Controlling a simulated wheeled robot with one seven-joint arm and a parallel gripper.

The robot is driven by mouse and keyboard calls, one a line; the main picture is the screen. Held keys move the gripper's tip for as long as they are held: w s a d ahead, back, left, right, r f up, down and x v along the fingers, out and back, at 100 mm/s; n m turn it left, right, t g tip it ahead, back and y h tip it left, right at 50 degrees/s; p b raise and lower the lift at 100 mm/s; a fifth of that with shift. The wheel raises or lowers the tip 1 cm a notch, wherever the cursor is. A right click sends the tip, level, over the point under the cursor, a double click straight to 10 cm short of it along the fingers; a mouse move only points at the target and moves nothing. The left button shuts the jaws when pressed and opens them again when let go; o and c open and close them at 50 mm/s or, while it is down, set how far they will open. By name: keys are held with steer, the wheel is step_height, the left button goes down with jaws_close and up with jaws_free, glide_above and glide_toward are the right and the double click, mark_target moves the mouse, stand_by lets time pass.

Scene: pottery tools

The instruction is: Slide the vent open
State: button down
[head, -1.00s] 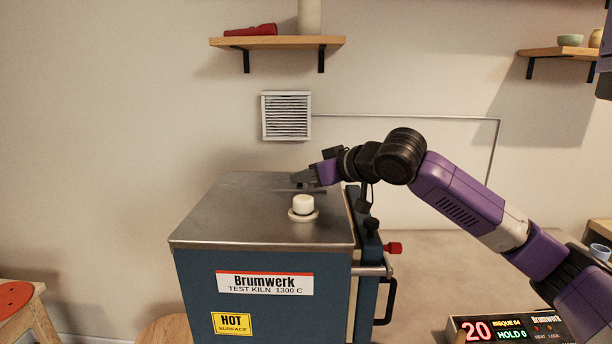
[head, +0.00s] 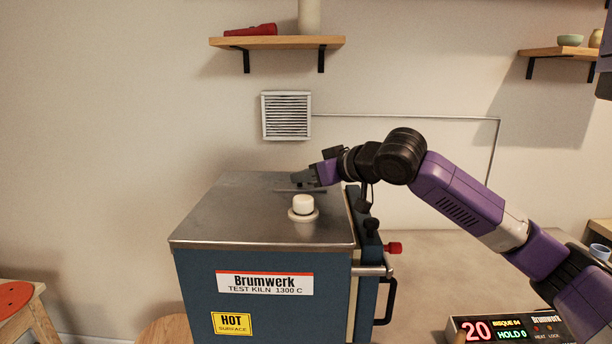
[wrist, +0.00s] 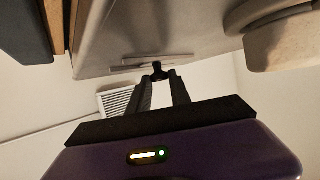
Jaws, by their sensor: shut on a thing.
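The vent is a thin metal slide plate (head: 288,190) on the flat top of the blue kiln (head: 205,275). In the wrist view the plate (wrist: 128,68) carries a small dark knob (wrist: 157,66). My gripper (head: 298,178) reaches over the kiln top from the right, low at the plate. In the wrist view my gripper (wrist: 160,77) has its fingertips closed on the knob. Any opening under the plate is hidden, so I cannot tell how far the vent is open.
A white plug (head: 303,204) on a round base stands on the kiln top, just in front of the plate. A slatted grille (head: 286,116) hangs on the wall behind. A red knob (head: 393,248) and a controller (head: 510,329) are at the right.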

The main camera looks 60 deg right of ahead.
mark_target(326, 190)
stand_by(0.4)
steer(key=shift+s+d+r+b, duration=0.3)
steer(key=shift+s+d+r, duration=0.05)
steer(key=shift+s, duration=0.1)
steer(key=shift+s+d, duration=0.45)
steer(key=shift+s, duration=0.3)
steer(key=shift+s+d+f+b, duration=0.15)
steer(key=shift+s+d, duration=0.1)
steer(key=shift+s, duration=0.15)
steer(key=shift+s+d+b, duration=0.15)
steer(key=shift+s+d, duration=0.1)
steer(key=shift+s, duration=0.15)
steer(key=c, duration=1.2)
jaws_free()
steer(key=shift+s, duration=0.1)
steer(key=shift+f, duration=0.1)
steer(key=shift+a, duration=0.1)
